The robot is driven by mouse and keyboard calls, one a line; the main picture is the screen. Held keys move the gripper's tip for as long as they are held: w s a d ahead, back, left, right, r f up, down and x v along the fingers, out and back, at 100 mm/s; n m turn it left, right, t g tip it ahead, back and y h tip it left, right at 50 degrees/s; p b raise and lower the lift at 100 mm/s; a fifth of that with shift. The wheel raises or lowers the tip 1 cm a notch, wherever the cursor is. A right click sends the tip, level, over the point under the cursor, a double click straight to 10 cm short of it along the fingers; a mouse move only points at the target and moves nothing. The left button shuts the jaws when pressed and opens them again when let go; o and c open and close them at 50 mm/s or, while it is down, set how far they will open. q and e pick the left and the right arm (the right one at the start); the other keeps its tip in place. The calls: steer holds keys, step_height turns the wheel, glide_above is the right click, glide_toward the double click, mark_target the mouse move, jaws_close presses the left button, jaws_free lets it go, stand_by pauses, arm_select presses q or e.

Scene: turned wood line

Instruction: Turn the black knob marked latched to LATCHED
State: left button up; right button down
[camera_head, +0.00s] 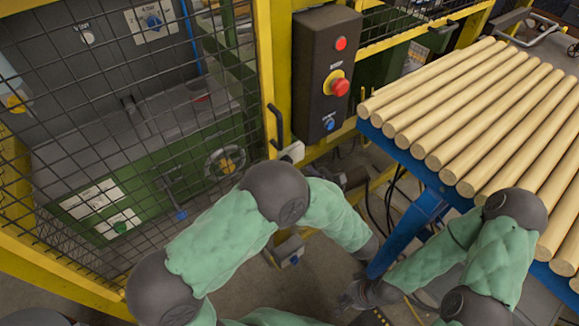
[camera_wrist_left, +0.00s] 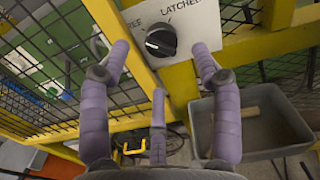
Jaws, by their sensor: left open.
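The black knob (camera_wrist_left: 161,41) sits on a white plate (camera_wrist_left: 205,35) in the left wrist view. LATCHED is printed at the plate's upper right, and a partly hidden word ending in "EE" at the upper left. A pale mark shows on the knob's left side, towards that word. My left gripper (camera_wrist_left: 162,62) is open, its purple fingers spread around the knob's place in the picture, with nothing between them. Contact with the knob is not visible. In the head view I cannot make out the knob or left gripper. My right gripper (camera_head: 356,296) is small and dark there; its opening is unclear.
A grey bin (camera_wrist_left: 255,130) is at the right of the left wrist view, below a yellow rail. In the head view, a mesh fence (camera_head: 130,130), a dark control box (camera_head: 307,75) with a red button, and a rack of wooden rods (camera_head: 480,110) surround my arms.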

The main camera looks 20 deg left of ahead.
arm_select(q)
steer(key=b+x, duration=0.1)
steer(key=x, duration=0.4)
steer(key=shift+w+a, duration=0.2)
steer(key=shift+a, duration=0.05)
steer(key=c, duration=1.1)
